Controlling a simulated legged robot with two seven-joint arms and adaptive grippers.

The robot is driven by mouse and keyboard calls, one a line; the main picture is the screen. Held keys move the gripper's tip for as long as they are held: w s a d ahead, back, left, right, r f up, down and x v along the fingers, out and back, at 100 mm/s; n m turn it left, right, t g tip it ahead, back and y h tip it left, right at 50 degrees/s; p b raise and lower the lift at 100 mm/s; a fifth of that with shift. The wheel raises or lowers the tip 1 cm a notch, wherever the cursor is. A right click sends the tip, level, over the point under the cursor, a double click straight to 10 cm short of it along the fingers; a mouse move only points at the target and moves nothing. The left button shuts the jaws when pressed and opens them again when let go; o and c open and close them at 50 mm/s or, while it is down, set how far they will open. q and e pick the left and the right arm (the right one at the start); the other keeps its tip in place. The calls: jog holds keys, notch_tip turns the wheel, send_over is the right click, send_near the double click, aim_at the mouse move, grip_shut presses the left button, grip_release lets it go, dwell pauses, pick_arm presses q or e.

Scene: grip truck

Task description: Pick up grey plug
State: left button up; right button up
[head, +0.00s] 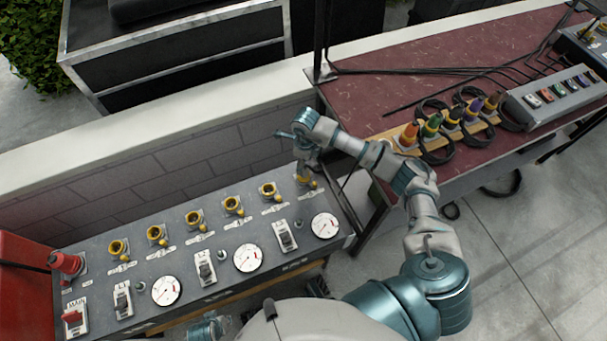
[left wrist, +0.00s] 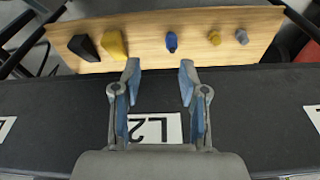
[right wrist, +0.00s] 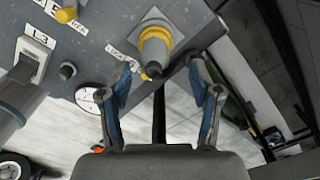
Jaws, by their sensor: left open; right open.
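A small grey plug-like piece (left wrist: 241,35) stands at the right end of a wooden strip in the left wrist view. My left gripper (left wrist: 158,72) is open and empty, over a dark panel marked L2, short of the strip in that view. My right gripper (head: 306,170) is open above the right end of the grey socket panel (head: 215,265). In the right wrist view, a grey cylindrical fitting with a yellow ring (right wrist: 155,42) shows just beyond the open fingertips (right wrist: 160,66).
The panel bears several yellow sockets (head: 193,217), dials (head: 248,258) and switches. A red box (head: 25,290) stands at its left. A maroon table (head: 400,80) at the right holds coloured plugs on a wooden strip (head: 390,133), with black cables. A low wall (head: 150,165) runs behind the panel.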

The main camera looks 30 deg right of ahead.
aim_at(306, 170)
jog(key=f, duration=0.4)
jog(key=shift+s+d+f, duration=0.15)
jog(key=shift+d+f, duration=0.05)
jog(key=shift+d, duration=0.05)
jog(key=shift+a, duration=0.35)
jog(key=shift+a+r, duration=0.2)
jog(key=shift+a, duration=0.45)
jog(key=c, duration=0.8)
jog(key=shift+d+f, duration=0.1)
jog(key=shift+d, duration=0.25)
grip_shut()
jog(key=shift+s+d+f, duration=0.1)
jog(key=shift+d+f, duration=0.05)
jog(key=shift+d, duration=0.35)
pick_arm(q)
jog(key=shift+a+r, duration=0.1)
jog(key=shift+r, duration=0.65)
